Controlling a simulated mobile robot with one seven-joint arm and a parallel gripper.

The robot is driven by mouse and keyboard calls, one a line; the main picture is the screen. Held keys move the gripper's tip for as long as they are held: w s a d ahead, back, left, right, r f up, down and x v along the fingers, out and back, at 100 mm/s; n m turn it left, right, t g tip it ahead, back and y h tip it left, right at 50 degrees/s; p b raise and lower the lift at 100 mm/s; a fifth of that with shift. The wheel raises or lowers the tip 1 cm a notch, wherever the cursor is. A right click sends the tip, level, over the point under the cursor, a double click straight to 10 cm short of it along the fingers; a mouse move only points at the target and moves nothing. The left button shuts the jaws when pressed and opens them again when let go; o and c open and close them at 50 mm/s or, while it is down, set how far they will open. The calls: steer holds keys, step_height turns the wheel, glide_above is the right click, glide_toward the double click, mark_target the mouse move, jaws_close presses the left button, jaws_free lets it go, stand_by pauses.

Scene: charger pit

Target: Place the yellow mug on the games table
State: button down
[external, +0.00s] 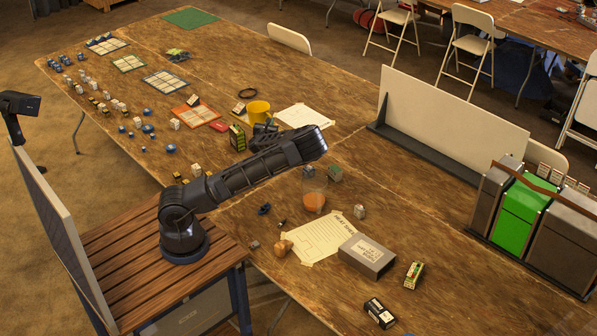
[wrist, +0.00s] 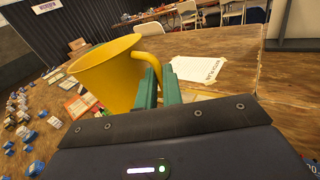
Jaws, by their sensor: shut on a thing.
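The yellow mug (external: 258,109) is beyond the end of my arm in the external view, over the long wooden table (external: 225,65) with game pieces on it. In the wrist view the mug (wrist: 105,75) is large, at the left, with its wide mouth up and its handle towards the fingers. My gripper (wrist: 159,88) has green fingers shut on the mug's handle. In the external view my gripper (external: 264,130) is partly hidden behind my own wrist. Whether the mug's base touches the tabletop cannot be told.
A white sheet (external: 304,117) lies right of the mug. A red box (external: 219,126) and a green-yellow box (external: 237,137) stand left of it. A white panel (external: 450,115) stands at right.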

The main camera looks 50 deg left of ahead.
steer(key=s+a+n+g+y, duration=0.2)
steer(key=s+a, duration=0.4)
steer(key=a, duration=0.7)
steer(key=s+a+n+g+y, duration=0.25)
steer(key=s+a, duration=0.25)
steer(key=a, duration=0.8)
steer(key=f, duration=1.9)
steer(key=shift+s+d, duration=0.1)
steer(key=shift+s, duration=0.15)
steer(key=c, duration=1.6)
jaws_free()
steer(key=shift+f, duration=0.1)
steer(key=shift+o, duration=0.3)
steer(key=shift+r, duration=0.2)
glide_above(224, 166)
steer(key=shift+a, duration=0.2)
